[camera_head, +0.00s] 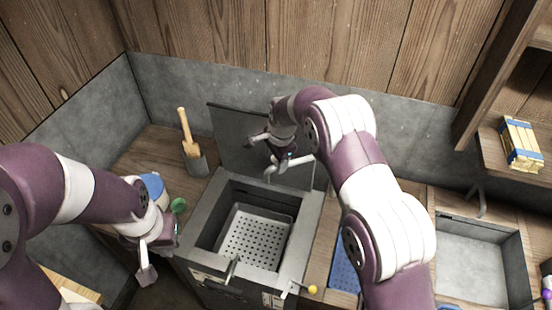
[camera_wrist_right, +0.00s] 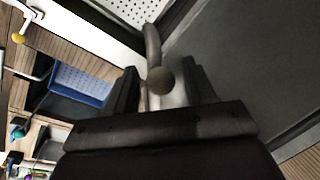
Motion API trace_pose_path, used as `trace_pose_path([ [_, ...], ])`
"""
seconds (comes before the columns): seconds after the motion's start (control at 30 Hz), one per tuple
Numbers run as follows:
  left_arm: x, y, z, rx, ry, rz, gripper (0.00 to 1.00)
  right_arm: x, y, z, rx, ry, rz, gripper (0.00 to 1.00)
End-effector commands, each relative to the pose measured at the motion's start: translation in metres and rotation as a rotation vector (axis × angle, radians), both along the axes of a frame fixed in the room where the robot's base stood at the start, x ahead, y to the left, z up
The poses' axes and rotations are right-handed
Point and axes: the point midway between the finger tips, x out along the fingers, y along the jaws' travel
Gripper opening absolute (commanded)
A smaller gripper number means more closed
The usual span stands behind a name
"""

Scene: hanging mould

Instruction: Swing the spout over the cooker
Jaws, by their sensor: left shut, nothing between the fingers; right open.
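The cooker (camera_head: 313,215) is a grey box with an open top and a perforated pale tray (camera_head: 255,238) inside. My left gripper (camera_head: 147,272) is shut and empty, left of the cooker.
A dark upright panel (camera_head: 230,140) stands behind the cooker. A wooden-handled tool (camera_head: 187,130) stands in a grey holder at left. A blue tray (camera_head: 343,272) lies right of the cooker, partly behind my right arm. A grey sink (camera_head: 470,270) with a tap is further right.

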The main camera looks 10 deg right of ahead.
Motion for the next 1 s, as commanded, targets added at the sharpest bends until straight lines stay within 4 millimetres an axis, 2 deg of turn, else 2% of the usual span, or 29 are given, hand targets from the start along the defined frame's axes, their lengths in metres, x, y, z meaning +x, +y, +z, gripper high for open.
trace_pose_path([
  [0.13,0.0,0.0,-0.018,0.0,0.0,0.0,0.0,-0.004,-0.003,0.023,0.001,-0.006,0.0,0.54],
  [0.4,0.0,0.0,-0.043,0.0,0.0,0.0,0.0,-0.016,-0.009,0.093,0.001,-0.006,-0.001,0.54],
  [0.5,0.0,0.0,-0.026,0.0,0.0,0.0,0.0,-0.02,-0.011,0.117,0.001,-0.001,-0.001,0.54],
  [0.63,0.0,0.0,-0.024,0.0,0.0,0.0,0.0,-0.021,-0.011,0.122,0.001,-0.001,-0.001,0.54],
  [1.0,0.0,0.0,-0.025,0.0,0.0,0.0,0.0,-0.021,-0.011,0.121,0.001,-0.001,-0.001,0.54],
])
